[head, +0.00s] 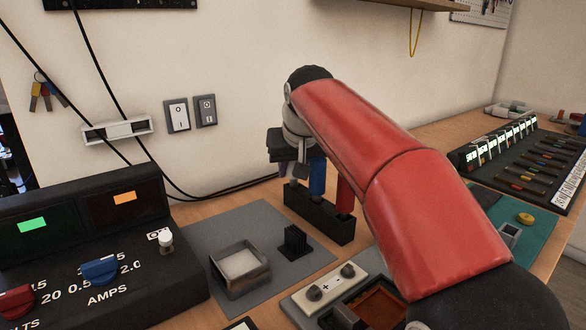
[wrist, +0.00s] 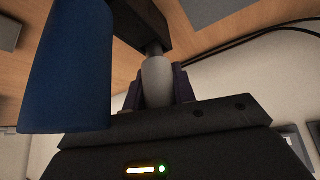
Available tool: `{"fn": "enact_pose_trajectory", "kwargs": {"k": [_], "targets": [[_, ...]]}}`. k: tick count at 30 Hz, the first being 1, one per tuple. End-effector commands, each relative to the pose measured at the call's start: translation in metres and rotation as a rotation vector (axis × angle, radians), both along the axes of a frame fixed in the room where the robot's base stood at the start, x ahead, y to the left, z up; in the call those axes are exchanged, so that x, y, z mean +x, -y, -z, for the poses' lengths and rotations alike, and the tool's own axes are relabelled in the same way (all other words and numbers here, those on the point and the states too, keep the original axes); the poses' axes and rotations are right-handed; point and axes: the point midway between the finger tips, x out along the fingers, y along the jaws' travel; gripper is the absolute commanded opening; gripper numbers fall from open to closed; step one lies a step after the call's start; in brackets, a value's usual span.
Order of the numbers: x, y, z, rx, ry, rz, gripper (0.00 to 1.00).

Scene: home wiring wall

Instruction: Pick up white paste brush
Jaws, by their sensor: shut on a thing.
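The white paste brush (wrist: 157,82) shows in the wrist view, its pale handle between the dark fingers of my gripper (wrist: 158,92). Its narrow neck meets the black holder block (wrist: 142,24), so it appears still seated there. In the head view my gripper (head: 290,172) is over the left end of the black holder (head: 318,216), and the white brush is mostly hidden there. A blue-handled brush (head: 317,176) stands beside it, large at left in the wrist view (wrist: 65,70). A red-handled brush (head: 345,192) stands at the holder's right end.
A power supply (head: 85,250) with knobs fills the left. A square metal tray (head: 240,268) and a small black finned block (head: 296,241) lie on the grey mat (head: 205,237). The wall with switches (head: 190,114) is close behind. A terminal panel (head: 525,160) is at right.

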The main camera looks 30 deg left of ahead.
Motion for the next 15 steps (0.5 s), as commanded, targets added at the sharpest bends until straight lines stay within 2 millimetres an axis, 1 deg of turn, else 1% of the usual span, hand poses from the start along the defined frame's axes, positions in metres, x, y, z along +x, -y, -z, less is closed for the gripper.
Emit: {"fn": "enact_pose_trajectory", "kwargs": {"k": [5,15], "targets": [[0.001,0.000,-0.021,0.001,0.002,0.001,0.03],[0.001,0.000,-0.075,0.002,0.001,0.001,0.03]]}}
